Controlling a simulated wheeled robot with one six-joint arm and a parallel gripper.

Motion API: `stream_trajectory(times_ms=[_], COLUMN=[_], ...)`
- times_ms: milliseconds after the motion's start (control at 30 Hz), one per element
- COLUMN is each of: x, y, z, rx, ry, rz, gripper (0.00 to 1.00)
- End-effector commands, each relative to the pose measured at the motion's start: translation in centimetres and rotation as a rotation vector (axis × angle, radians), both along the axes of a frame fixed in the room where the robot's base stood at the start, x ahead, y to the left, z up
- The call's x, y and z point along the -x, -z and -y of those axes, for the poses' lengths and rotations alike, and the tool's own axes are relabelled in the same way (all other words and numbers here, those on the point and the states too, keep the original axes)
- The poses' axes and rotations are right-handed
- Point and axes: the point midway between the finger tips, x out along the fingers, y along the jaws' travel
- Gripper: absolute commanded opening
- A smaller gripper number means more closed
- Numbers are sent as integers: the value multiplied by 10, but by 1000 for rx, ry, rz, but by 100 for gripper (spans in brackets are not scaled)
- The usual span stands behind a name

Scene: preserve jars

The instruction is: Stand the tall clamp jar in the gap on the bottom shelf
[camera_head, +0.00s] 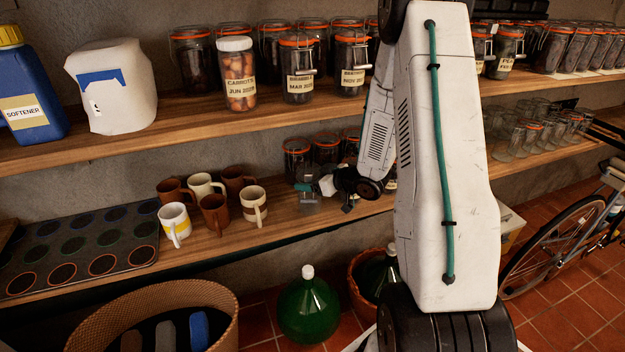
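My gripper (326,195) is low over the lower shelf (285,219), right of the mugs and in front of a group of dark-filled clamp jars (297,158) with orange seals. Its fingers are small and partly hidden, so I cannot tell whether they are open or shut. A small clear glass thing (309,203), perhaps part of a jar, shows beside the fingers; I cannot tell whether it is held. My arm hides the shelf to the right of the gripper. I cannot single out the tall clamp jar or see the gap clearly.
Several mugs (213,210) and a muffin tray (80,250) fill the lower shelf's left. Empty glasses (535,135) stand at its right. The upper shelf (200,112) holds jars, including a carrot jar (238,75). A basket (215,300) and green demijohn (308,308) are below.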

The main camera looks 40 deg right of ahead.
Motion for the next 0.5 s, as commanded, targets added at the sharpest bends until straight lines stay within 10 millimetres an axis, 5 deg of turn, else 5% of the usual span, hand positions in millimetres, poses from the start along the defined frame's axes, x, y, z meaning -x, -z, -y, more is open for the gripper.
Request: stream_trajectory(times_ms=[300,333,400,500], x=[0,0,0,0], y=[1,1,1,1], z=[0,0,0,0], rx=[0,1,1,1], ry=[0,0,0,0], rz=[2,0,0,0], gripper=[19,87,100,100])
